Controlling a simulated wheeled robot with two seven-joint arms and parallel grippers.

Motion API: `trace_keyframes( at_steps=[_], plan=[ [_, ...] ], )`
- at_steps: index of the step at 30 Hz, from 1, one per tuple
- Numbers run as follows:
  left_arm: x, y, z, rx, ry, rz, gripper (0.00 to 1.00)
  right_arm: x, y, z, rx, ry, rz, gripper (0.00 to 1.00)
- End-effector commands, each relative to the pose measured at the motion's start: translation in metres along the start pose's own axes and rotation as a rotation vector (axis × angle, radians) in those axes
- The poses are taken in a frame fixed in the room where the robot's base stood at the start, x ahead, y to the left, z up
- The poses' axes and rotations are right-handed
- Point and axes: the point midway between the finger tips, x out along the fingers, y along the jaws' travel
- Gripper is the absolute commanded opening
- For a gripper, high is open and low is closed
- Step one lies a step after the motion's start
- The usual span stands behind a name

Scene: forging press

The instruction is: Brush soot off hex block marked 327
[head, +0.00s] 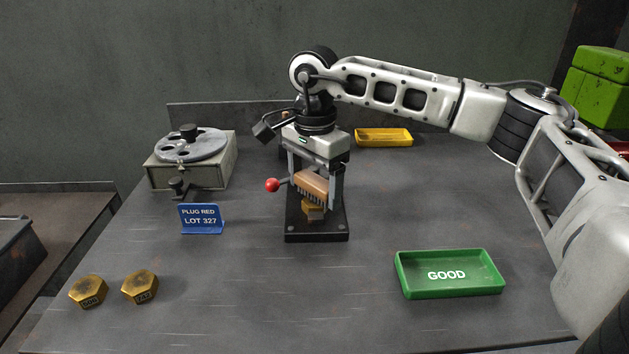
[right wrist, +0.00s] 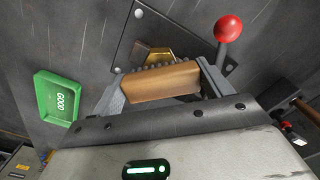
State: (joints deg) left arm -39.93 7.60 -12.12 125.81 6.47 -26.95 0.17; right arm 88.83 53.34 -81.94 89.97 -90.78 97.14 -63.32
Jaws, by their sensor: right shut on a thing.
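My right gripper (head: 316,181) points down, shut on a wooden-backed brush (head: 311,186) with dark bristles. The brush (right wrist: 162,83) also shows between both fingers in the right wrist view. Right below the bristles, a brass hex block (head: 314,211) sits on a black base plate (head: 317,234). The brush hides part of the block, and its marking cannot be read. In the right wrist view the block (right wrist: 159,54) has a dark side and a golden side; I cannot tell whether bristles touch it. My left gripper is not in view.
Two brass hex blocks lie front left, one (head: 88,291) seemingly marked 506, the other (head: 140,286) 742. A blue sign (head: 201,218) reads "PLUG RED LOT 327". A red-knobbed lever (head: 272,185) stands beside the brush. A green GOOD tray (head: 450,292) is front right; a yellow tray (head: 383,138) is behind.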

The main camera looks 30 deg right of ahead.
Motion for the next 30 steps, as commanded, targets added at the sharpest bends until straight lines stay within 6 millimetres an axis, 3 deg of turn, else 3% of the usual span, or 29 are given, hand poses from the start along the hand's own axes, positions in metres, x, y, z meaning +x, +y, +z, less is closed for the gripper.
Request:
trace_keyframes(
  at_steps=[13,30],
  plan=[
    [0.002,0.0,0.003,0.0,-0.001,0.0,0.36,0.005,-0.001,0.0,0.0,0.0,-0.001,0.6],
    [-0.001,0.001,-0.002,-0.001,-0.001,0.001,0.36,0.005,-0.019,0.0,0.0,0.0,-0.003,0.6]
  ],
)
